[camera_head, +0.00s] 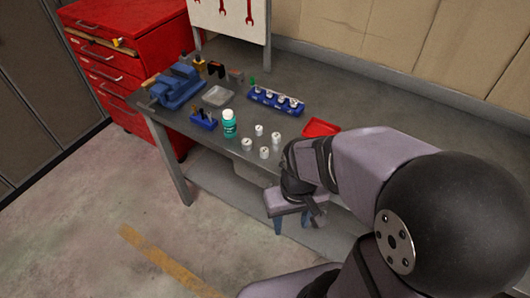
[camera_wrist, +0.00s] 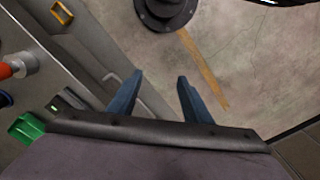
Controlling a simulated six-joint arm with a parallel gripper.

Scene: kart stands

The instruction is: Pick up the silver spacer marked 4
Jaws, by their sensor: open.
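Several small silver spacers stand loose on the grey workbench (camera_head: 180,122) in the head view. They form a cluster with a front-left spacer (camera_head: 246,144), a back spacer (camera_head: 259,130), a right spacer (camera_head: 276,137) and a front spacer (camera_head: 264,152). Their marks are too small to read, so I cannot tell which is marked 4. My gripper (camera_head: 292,222) hangs in front of the bench edge, to the right of and below the cluster. In the wrist view its two blue fingers (camera_wrist: 156,95) are apart with nothing between them.
A blue rack (camera_head: 275,101) with silver pieces stands behind the spacers. A teal bottle (camera_head: 229,124) is at their left, a red tray (camera_head: 321,128) at their right. A blue vise (camera_head: 177,87), a clear tray (camera_head: 217,96) and a small blue holder (camera_head: 204,121) stand further left.

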